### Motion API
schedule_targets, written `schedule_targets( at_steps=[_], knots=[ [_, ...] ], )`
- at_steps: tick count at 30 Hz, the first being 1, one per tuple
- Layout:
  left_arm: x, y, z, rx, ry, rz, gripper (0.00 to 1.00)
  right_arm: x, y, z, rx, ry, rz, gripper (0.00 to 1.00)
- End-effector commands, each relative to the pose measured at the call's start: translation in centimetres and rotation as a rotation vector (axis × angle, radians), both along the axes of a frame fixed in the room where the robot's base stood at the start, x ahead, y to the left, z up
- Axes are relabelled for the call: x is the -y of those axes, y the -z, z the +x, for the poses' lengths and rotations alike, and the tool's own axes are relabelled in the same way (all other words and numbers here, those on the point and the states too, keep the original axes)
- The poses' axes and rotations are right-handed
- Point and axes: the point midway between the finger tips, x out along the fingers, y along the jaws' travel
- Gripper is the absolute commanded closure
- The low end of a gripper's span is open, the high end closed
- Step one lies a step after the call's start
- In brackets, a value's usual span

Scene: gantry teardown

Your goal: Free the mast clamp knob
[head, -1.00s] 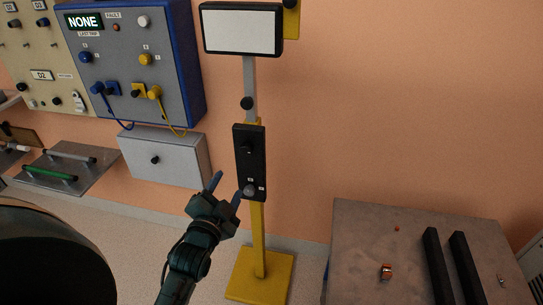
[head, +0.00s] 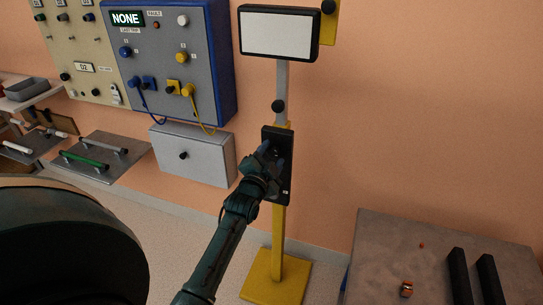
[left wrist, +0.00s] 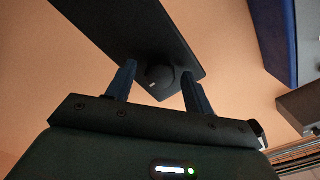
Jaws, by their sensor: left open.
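The stand has a grey mast (head: 282,80) rising out of a yellow post (head: 278,235). A round black knob (head: 278,106), which looks like the mast clamp knob, sits near where they meet. Below it a black control box (head: 286,178) is fixed to the post. My left gripper (head: 268,155) is in front of this box, below the black mast knob, and hides much of its face. In the left wrist view the open fingers (left wrist: 158,88) stand on either side of a dark round knob (left wrist: 160,76) on the box. I cannot tell whether they touch it. My right gripper is out of view.
A white screen (head: 279,33) tops the mast. A blue-framed panel (head: 205,75) reading NONE and a grey wall box (head: 205,157) are to the left. A grey table (head: 385,250) with black bars (head: 459,280) stands at lower right. The wall right of the mast is clear.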

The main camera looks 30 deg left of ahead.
Motion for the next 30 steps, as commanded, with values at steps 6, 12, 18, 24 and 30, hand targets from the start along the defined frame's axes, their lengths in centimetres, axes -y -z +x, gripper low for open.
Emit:
schedule_targets(
  at_steps=[6, 12, 18, 24, 30],
  knots=[
    [-0.13, -0.02, 0.44, 0.001, -0.001, 0.001, 0.48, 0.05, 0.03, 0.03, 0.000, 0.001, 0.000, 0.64],
    [-0.12, -0.02, 0.40, 0.001, -0.001, 0.000, 0.53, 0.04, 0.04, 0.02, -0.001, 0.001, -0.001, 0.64],
    [-0.11, -0.03, 0.40, 0.001, -0.001, 0.000, 0.70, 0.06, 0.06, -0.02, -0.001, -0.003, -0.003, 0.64],
    [-0.10, -0.02, 0.39, 0.001, -0.001, 0.000, 0.86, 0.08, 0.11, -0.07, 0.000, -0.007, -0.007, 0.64],
    [-0.09, -0.03, 0.38, 0.001, 0.000, -0.004, 0.92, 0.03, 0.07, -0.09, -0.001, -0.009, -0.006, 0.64]
  ],
)
